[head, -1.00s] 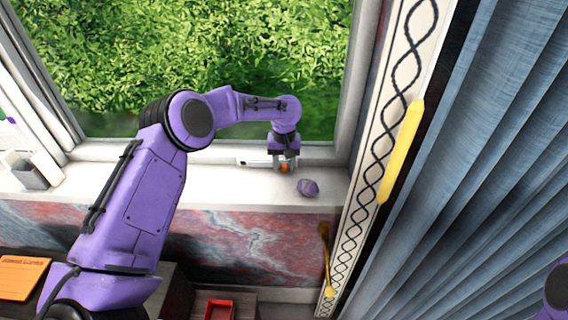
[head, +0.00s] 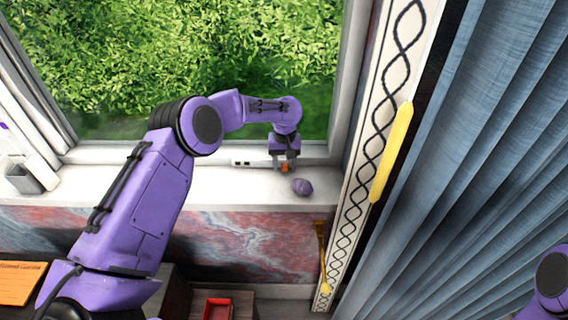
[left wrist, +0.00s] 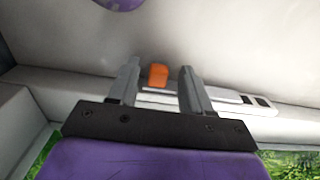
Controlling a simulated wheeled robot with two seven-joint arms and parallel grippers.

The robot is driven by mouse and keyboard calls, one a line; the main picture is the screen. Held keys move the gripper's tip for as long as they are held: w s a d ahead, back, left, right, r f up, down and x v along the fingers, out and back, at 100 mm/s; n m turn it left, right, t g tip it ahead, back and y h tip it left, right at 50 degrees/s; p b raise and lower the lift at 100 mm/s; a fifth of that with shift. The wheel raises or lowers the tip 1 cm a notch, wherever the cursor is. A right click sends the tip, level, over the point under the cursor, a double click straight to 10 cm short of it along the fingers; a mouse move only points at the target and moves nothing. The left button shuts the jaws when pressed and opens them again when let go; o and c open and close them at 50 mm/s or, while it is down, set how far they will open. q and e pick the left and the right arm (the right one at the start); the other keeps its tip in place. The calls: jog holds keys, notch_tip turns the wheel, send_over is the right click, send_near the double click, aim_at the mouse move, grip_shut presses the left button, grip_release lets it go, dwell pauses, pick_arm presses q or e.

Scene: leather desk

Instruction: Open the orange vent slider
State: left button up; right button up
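The orange vent slider (left wrist: 158,75) is a small block on a pale vent strip (left wrist: 232,99) along the foot of the window. In the head view the slider (head: 285,168) shows at the fingertips of my left gripper (head: 284,167). In the left wrist view my left gripper (left wrist: 160,80) is open, with one grey finger on each side of the slider. A gap shows between the slider and the right finger; the left finger is closer. My right gripper is not in view; only part of my right arm shows at the lower right of the head view.
A purple lump (head: 302,187) lies on the white sill (head: 215,188) close to my left gripper. A grey cup (head: 24,178) stands at the sill's left end. A patterned trim, yellow tieback (head: 391,152) and blue curtain (head: 470,160) are at the right.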

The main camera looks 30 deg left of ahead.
pick_arm(q)
jog(key=shift+r, duration=0.4)
notch_tip(320, 180, up, 10)
jog(key=b, duration=0.2)
jog(key=shift+f, duration=0.15)
jog(key=shift+s, duration=0.1)
